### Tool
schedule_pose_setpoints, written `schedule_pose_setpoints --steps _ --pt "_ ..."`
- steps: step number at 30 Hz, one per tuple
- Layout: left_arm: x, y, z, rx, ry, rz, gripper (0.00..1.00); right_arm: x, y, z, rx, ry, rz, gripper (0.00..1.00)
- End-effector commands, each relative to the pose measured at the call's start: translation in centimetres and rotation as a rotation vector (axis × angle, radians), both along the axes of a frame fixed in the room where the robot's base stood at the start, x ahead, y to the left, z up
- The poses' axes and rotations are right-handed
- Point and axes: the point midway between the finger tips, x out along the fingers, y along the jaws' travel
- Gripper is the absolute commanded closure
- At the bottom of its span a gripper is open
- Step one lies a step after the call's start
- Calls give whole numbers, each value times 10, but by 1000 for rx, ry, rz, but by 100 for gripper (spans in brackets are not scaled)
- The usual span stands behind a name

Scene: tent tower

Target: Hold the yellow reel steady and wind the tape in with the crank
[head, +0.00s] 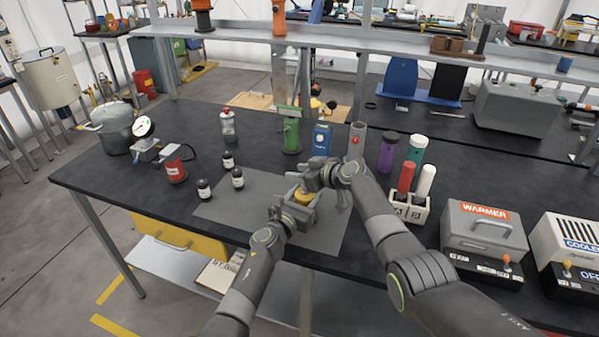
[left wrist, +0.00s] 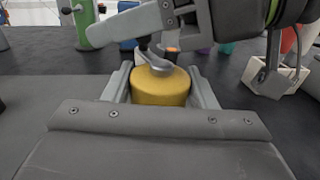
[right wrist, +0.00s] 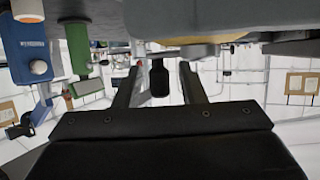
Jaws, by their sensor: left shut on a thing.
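The yellow reel (head: 304,197) stands on the grey mat (head: 334,226). In the left wrist view the reel (left wrist: 160,88) sits between the two fingers of my left gripper (left wrist: 162,84), which is shut on its sides. A silver crank (left wrist: 155,62) lies across its top. My right gripper (head: 312,181) is over the reel from the right. In the right wrist view, the crank's dark knob (right wrist: 160,80) stands between the fingers of my right gripper (right wrist: 158,78), with gaps on both sides. The tape cannot be made out.
A white holder (head: 418,212) with colored tubes is to the right, beside the warmer (head: 482,230).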

Motion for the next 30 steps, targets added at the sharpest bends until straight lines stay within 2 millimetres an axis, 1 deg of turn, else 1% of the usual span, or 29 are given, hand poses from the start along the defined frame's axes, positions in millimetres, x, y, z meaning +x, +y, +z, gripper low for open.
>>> schedule_pose_setpoints --steps 7,8,16,24,30 --pt "0 0 0 0 0 0 87 0 0 0 0 0 0 63" --pt "0 0 0 0 0 0 87 0 1 0 0 0 0 65" --pt "0 0 0 0 0 0 87 0 0 0 0 0 0 100" --pt "0 0 0 0 0 0 87 0 0 -1 -3 0 -9 100" --pt "0 0 0 1 0 0 87 0 -2 -2 -4 3 -65 100"
